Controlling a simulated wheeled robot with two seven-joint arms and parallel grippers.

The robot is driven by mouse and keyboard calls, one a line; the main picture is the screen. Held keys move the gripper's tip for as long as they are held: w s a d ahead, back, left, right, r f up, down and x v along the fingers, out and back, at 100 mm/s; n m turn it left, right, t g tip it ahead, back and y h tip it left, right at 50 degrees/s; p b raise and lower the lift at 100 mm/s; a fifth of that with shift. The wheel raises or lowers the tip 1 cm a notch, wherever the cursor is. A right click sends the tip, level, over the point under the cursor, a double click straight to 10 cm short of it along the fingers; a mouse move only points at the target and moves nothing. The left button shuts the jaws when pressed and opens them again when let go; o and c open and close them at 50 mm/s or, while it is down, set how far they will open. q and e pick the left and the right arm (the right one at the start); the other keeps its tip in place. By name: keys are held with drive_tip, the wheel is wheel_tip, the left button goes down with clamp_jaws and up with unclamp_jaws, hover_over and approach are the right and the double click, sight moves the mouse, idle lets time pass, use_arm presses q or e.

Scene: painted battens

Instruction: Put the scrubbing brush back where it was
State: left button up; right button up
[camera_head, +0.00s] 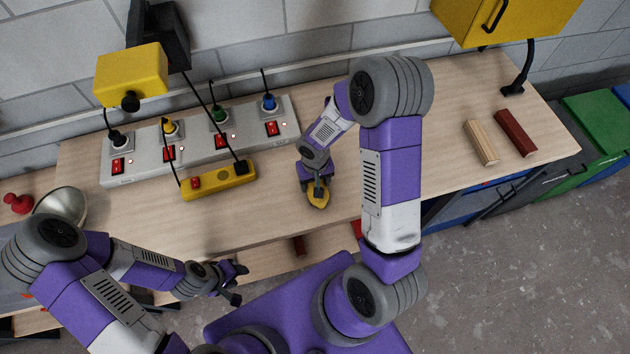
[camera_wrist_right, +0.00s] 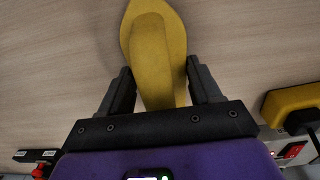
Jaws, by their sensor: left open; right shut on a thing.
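The scrubbing brush (camera_head: 318,200) is yellow. My right gripper (camera_head: 317,187) is shut on it above the front middle of the wooden worktop (camera_head: 400,165). In the right wrist view the brush (camera_wrist_right: 155,50) sits between the two dark fingers (camera_wrist_right: 158,92), with its rounded end pointing away over bare wood. I cannot tell whether it touches the worktop. My left gripper (camera_head: 238,284) is open and empty, low in front of the worktop's front edge, away from the brush.
A grey socket strip (camera_head: 200,148) with several plugs and a yellow power strip (camera_head: 219,181) lie left of the brush. A pale batten (camera_head: 481,142) and a dark red batten (camera_head: 515,133) lie at the right. A metal bowl (camera_head: 62,204) stands far left. The worktop's middle right is clear.

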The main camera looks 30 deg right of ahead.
drive_tip(key=shift+f+b, duration=0.15)
drive_tip(key=shift+b, duration=0.15)
drive_tip(key=o, duration=1.1)
drive_tip(key=shift+r+p, duration=0.4)
drive_tip(key=shift+r, duration=0.05)
wheel_tip(320, 180, up, 12)
drive_tip(key=shift+f+p, duration=0.2)
drive_tip(key=shift+p, duration=0.35)
